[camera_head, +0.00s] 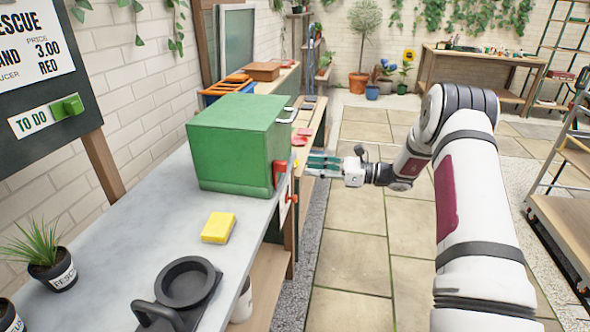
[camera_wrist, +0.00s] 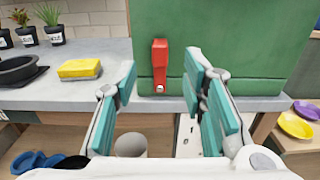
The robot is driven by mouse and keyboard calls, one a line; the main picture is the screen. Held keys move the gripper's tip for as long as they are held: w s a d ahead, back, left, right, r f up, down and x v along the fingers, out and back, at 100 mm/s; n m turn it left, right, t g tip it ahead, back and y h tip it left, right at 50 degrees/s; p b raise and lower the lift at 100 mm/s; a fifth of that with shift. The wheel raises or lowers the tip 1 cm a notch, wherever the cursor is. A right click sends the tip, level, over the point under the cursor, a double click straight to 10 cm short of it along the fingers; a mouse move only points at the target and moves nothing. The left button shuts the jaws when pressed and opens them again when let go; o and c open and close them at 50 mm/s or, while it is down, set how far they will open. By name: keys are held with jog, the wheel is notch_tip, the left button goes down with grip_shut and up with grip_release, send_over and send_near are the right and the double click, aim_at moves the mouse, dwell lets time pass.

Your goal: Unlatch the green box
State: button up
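The green box (camera_head: 232,147) stands shut on the grey worktop near its right edge. It fills the upper part of the wrist view (camera_wrist: 222,45). A red latch (camera_head: 280,172) sits low on the box's front face and hangs upright in the wrist view (camera_wrist: 160,66). My gripper (camera_head: 318,165) is just off the box's front face, to the right of the latch in the head view. In the wrist view the teal-padded fingers (camera_wrist: 160,85) are spread apart, with the latch between them and beyond. The gripper is open and empty; I see no contact with the latch.
On the worktop (camera_head: 130,240) are a yellow sponge (camera_head: 218,227), a black round pan-like holder (camera_head: 187,284) and a potted plant (camera_head: 52,262). Purple and yellow dishes (camera_wrist: 296,124) lie to the right in the wrist view. The paved floor (camera_head: 350,255) beside the worktop is clear.

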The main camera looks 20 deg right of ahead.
jog(key=v, duration=0.4)
jog(key=s+a+r+n+g+h+b, duration=0.2)
jog(key=s+a+r+n+g, duration=0.6)
jog(key=s+a, duration=0.5)
jog(key=shift+s+a+r+n+h, duration=0.2)
jog(key=shift+a+r+n+h, duration=0.65)
jog(key=shift+r, duration=0.5)
